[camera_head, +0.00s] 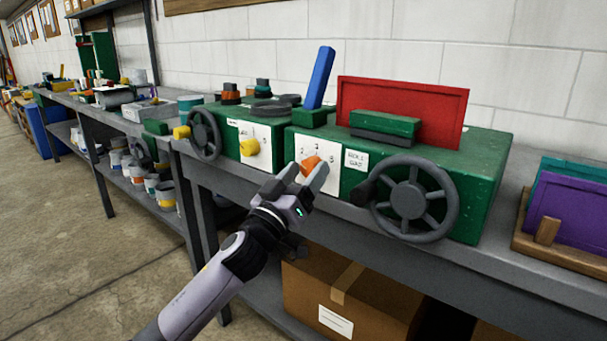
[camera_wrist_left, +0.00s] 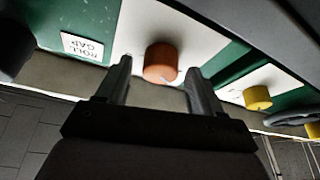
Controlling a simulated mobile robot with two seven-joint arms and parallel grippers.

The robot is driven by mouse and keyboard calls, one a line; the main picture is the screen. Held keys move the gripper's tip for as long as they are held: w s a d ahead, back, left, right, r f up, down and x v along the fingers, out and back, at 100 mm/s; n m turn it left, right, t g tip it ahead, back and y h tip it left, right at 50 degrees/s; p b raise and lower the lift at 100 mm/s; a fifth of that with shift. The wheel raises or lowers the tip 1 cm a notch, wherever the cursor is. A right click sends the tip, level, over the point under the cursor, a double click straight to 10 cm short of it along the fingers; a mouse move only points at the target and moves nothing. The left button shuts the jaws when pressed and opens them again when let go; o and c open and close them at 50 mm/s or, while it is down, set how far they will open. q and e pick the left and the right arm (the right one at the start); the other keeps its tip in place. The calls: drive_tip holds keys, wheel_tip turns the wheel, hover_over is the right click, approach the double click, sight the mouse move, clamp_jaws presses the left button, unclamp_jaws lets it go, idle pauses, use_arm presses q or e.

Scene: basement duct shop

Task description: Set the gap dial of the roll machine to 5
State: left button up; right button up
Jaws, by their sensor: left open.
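The roll machine (camera_head: 480,165) is a green box on the grey bench, with a grey handwheel (camera_head: 412,200) on its front. Its orange gap dial (camera_head: 311,166) sits on a white numbered plate beside a label reading "ROLL GAP" (camera_head: 355,160). My left gripper (camera_head: 303,178) is open in front of the dial. In the left wrist view the orange dial (camera_wrist_left: 161,62) shows between and just beyond the two fingertips (camera_wrist_left: 158,72); I cannot tell whether they touch it. The dial's pointer setting is not clear, as the fingers cover part of the plate. My right gripper is not in view.
A second green machine with a yellow knob (camera_head: 249,147) and a handwheel (camera_head: 205,135) stands to the left. A purple panel (camera_head: 573,213) rests in a wooden rack at right. A cardboard box (camera_head: 350,297) sits on the lower shelf. Floor at left is clear.

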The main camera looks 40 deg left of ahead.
use_arm(q)
drive_tip(key=c, duration=1.1)
drive_tip(key=shift+o, duration=0.2)
